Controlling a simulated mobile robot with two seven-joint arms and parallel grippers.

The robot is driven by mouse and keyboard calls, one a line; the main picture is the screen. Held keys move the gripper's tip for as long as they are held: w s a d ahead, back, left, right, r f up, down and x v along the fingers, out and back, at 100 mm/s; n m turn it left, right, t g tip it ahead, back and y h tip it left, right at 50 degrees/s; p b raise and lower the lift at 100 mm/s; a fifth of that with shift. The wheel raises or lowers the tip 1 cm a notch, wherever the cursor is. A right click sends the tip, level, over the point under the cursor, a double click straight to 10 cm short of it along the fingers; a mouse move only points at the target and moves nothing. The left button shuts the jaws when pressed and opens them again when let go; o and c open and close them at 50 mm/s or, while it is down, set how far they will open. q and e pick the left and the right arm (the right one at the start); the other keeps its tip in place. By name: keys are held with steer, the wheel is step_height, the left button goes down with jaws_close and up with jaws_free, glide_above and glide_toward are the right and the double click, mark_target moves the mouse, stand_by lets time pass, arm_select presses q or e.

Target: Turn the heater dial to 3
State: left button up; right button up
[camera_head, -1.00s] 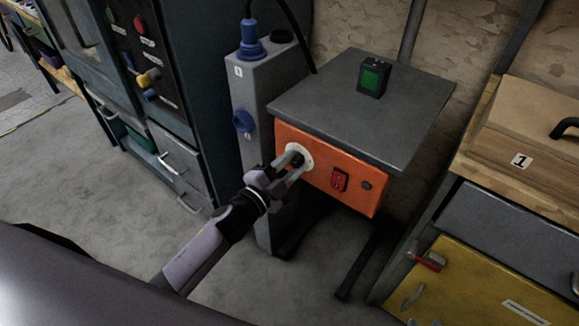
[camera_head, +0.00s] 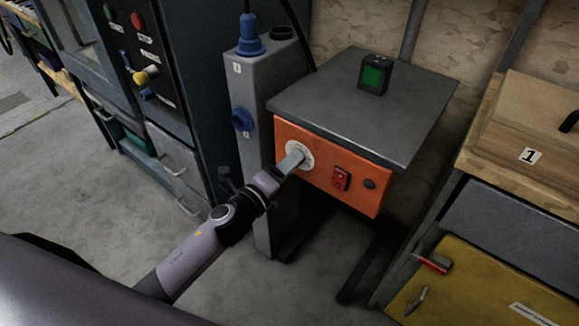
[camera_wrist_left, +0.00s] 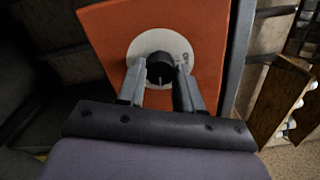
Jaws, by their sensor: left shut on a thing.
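The heater is a grey-topped box with an orange front panel (camera_head: 325,172). Its round white dial plate (camera_head: 306,152) is at the panel's left. In the left wrist view, the black dial knob (camera_wrist_left: 160,67) sits on the white plate (camera_wrist_left: 148,43), with a light mark pointing down in that picture. Small lettering shows at the plate's right; I cannot read the numbers. My left gripper (camera_head: 293,158) reaches the dial, its fingers (camera_wrist_left: 160,85) shut on either side of the knob. In the head view the fingers hide the knob. My right gripper is not in view.
A box with a green screen (camera_head: 376,74) stands on top. A grey post (camera_head: 262,95) with blue plugs stands close left. A wooden-topped cabinet (camera_head: 475,225) is at right.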

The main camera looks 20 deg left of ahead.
arm_select(q)
steer(key=m, duration=0.4)
steer(key=shift+b, duration=0.35)
steer(key=shift+m, duration=0.3)
steer(key=o, duration=1)
steer(key=shift+o, duration=0.2)
steer(key=v, duration=0.7)
steer(key=shift+s, duration=0.1)
